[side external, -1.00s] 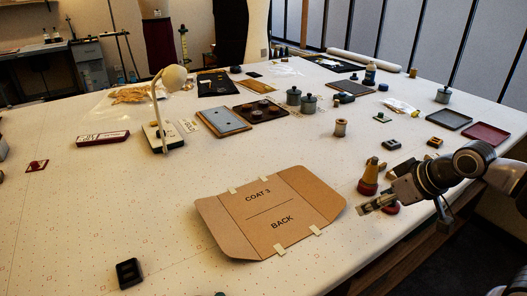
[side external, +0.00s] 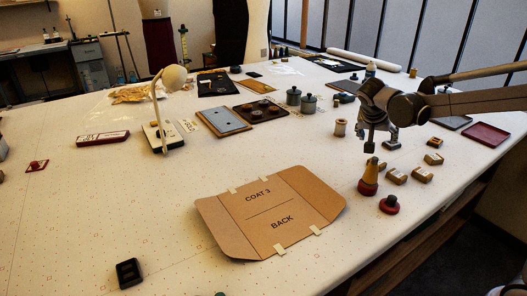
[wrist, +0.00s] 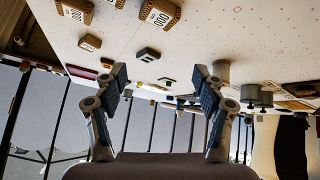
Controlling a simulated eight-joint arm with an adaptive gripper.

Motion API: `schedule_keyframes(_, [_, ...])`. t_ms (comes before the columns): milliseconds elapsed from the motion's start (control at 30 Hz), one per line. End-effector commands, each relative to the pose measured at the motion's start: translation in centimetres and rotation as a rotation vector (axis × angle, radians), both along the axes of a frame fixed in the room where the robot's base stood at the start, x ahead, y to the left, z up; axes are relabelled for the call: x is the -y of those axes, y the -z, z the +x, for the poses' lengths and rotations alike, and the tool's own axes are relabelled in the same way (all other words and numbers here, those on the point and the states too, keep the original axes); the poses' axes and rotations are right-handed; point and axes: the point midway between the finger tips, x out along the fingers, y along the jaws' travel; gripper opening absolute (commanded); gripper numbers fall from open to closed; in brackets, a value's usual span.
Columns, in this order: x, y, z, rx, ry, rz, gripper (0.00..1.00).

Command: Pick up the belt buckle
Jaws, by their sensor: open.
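I cannot tell for sure which thing is the belt buckle. A small dark piece with a pale slot (wrist: 149,54) lies on the table beyond my fingers in the wrist view. A dark piece also shows close by my fingers (side external: 391,145) in the side view. Another black piece with two openings (side external: 129,272) lies at the table's front left, far from my gripper. My gripper (side external: 382,145) points down above the right part of the table. In the wrist view its fingers (wrist: 162,80) are wide apart with nothing held between them.
A red-based cone (side external: 369,180), a red knobbed piece (side external: 389,205) and small labelled blocks (side external: 396,175) stand close to my gripper. A wooden spool (side external: 340,128) is to its left. A brown card pattern (side external: 270,215) lies in front. The left front tabletop is mostly clear.

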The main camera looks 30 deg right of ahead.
Motion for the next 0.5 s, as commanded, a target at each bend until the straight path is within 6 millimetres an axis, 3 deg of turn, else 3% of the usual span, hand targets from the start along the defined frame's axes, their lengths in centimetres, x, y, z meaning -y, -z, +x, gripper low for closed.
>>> schedule_keyframes(200, [4.9, 1.4, 3.5, 0.09, 0.266, -0.116, 0.7])
schedule_keyframes(500, [8.3, 2.8, 5.3, 0.195, 0.468, -0.224, 0.7])
